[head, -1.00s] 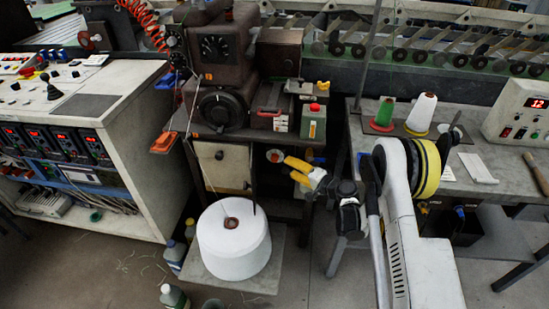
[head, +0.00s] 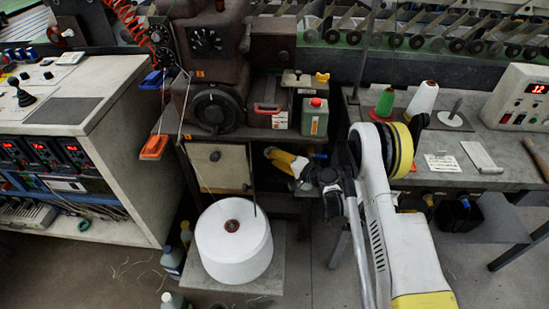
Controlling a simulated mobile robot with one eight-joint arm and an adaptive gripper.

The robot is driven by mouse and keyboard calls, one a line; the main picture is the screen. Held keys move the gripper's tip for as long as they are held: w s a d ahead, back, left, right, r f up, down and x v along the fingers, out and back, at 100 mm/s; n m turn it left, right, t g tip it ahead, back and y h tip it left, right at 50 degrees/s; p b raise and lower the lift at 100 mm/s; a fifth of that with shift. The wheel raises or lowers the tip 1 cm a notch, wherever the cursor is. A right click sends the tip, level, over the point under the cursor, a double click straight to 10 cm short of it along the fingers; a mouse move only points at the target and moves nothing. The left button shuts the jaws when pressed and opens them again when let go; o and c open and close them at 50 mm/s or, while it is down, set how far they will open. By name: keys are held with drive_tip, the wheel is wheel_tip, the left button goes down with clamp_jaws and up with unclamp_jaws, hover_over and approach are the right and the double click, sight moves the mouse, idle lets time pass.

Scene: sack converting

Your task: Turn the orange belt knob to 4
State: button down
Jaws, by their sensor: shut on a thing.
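My gripper (head: 270,153), with yellow fingers, reaches left to the front of the stand under the brown sewing machine (head: 215,75), right of the pale drawer (head: 219,166). Its fingertips are closed at the spot where a small round reddish-orange knob on a pale dial showed earlier. The fingers now hide that knob, so its pointer and numbers cannot be read. A black dial with white marks (head: 205,41) and a black handwheel (head: 217,110) are on the machine above.
A large white thread cone (head: 233,240) stands below left of my gripper. A green can with a red cap (head: 314,117) stands just above it. The grey side table (head: 455,150) is to the right, a control console (head: 90,100) to the left.

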drive_tip(key=shift+m+y, duration=0.4)
drive_tip(key=shift+y, duration=0.2)
drive_tip(key=c, duration=1.1)
unclamp_jaws()
drive_tip(key=shift+a, duration=0.1)
drive_tip(key=shift+c, duration=0.2)
drive_tip(key=shift+h, duration=0.3)
